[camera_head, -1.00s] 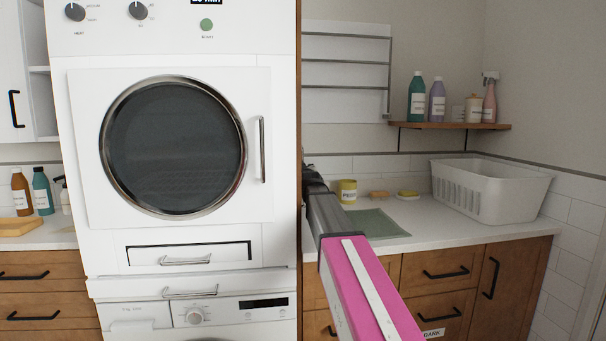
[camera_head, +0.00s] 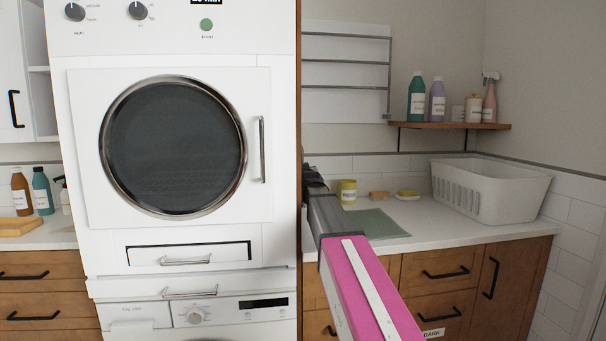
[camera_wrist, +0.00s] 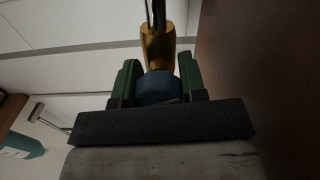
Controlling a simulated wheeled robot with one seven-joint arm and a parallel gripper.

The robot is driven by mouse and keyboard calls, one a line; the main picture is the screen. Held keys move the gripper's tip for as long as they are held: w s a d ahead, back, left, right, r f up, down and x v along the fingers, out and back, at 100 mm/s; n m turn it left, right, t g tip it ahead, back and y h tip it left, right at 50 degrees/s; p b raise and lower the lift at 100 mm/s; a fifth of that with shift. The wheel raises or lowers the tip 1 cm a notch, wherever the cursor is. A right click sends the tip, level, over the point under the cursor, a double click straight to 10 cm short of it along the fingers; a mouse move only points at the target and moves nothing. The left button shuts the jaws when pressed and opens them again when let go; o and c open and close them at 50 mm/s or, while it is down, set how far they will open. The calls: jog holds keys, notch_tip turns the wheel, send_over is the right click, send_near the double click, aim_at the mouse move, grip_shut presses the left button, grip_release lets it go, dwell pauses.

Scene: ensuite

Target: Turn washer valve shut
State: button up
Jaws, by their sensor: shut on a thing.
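The washer valve shows in the wrist view as a brass body (camera_wrist: 158,45) with a blue handle (camera_wrist: 160,88) below it. My gripper (camera_wrist: 160,80) has its two green fingers on either side of the blue handle and is shut on it. A thin pipe runs up from the brass body. In the head view my pink and grey arm reaches toward the right side of the white machine stack; the gripper's fingers and the valve are hidden there. The washer (camera_head: 235,315) shows only its top panel, under the dryer (camera_head: 85,240).
A wooden panel edge stands right of the machines, close to my arm. The counter on the right holds a green mat (camera_head: 375,224), a yellow jar (camera_head: 347,191) and a white basket (camera_head: 490,190). A shelf (camera_head: 450,126) with bottles hangs above it.

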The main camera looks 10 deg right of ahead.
jog(key=shift+m, duration=1.3)
jog(key=o, duration=0.9)
jog(key=shift+o, duration=0.2)
jog(key=shift+s, duration=0.1)
jog(key=s, duration=1)
jog(key=shift+s, duration=0.3)
